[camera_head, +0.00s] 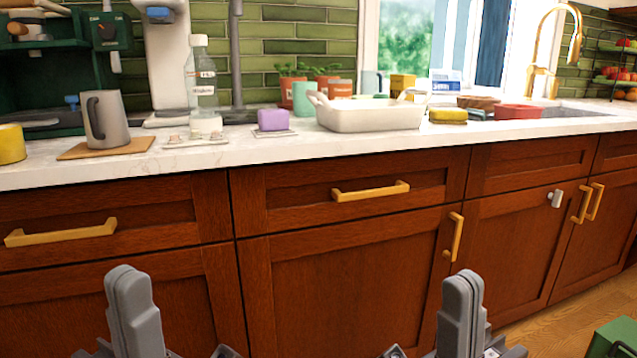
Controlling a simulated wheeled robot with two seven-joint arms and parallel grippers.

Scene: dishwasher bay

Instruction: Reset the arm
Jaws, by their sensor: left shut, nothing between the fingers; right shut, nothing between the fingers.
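My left gripper (134,312) is at the bottom left of the head view, its grey fingers pointing up and pressed together. My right gripper (461,312) is at the bottom right in much the same pose, also shut. Both are empty and show in front of the wooden cabinet doors (345,290), below the countertop. The two grippers stand apart at about the same height. The rest of both arms is mostly out of the picture.
The white countertop (250,160) holds a grey pitcher (106,120), a clear bottle (201,85), a purple block (272,120), a white baking dish (370,117) and a red dish (518,113). Gold handles (371,191) stick out from the cabinets. A green object (613,338) is at bottom right.

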